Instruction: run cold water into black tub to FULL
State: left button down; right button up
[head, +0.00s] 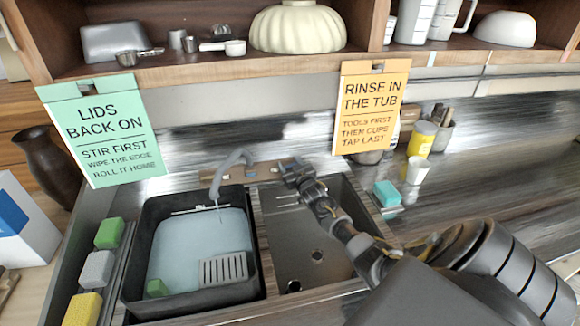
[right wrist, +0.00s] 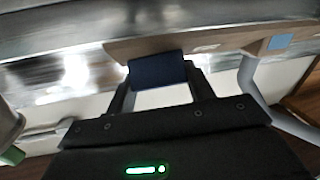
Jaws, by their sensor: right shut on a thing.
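The black tub (head: 262,262) sits in the left sink basin with pale blue water (head: 190,245) in it. A white mark line (head: 200,209) shows on its back inner wall, close above the water. The grey spout (head: 232,160) curves over the tub, and a thin stream (head: 219,212) falls from it. My right gripper (head: 287,166) is at the tap board behind the right basin. In the right wrist view, its fingers (right wrist: 160,88) are shut on a dark blue tap handle (right wrist: 157,70); the spout (right wrist: 252,85) stands beside it. My left gripper is out of view.
The right basin (head: 300,245) is empty beneath my arm. Sponges (head: 97,268) line the left edge. An orange sign (head: 370,105) hangs behind; a teal sponge (head: 387,192) lies right.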

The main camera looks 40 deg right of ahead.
jog(key=shift+a+f+n+y+b, duration=0.15)
jog(key=shift+n+y+b, duration=0.65)
jog(key=shift+n+y, duration=1.65)
jog(key=shift+n, duration=0.25)
jog(key=o, duration=1)
jog(key=shift+s+a+r+b, duration=0.1)
jog(key=shift+s+r+b, duration=0.15)
jog(key=shift+s, duration=1.55)
jog(key=shift+s+r+b, duration=0.1)
jog(key=shift+s+b, duration=0.25)
jog(key=shift+s, duration=1.45)
jog(key=shift+s+a+r+b, duration=0.1)
jog(key=shift+s+r+b, duration=0.15)
jog(key=shift+s, duration=1.55)
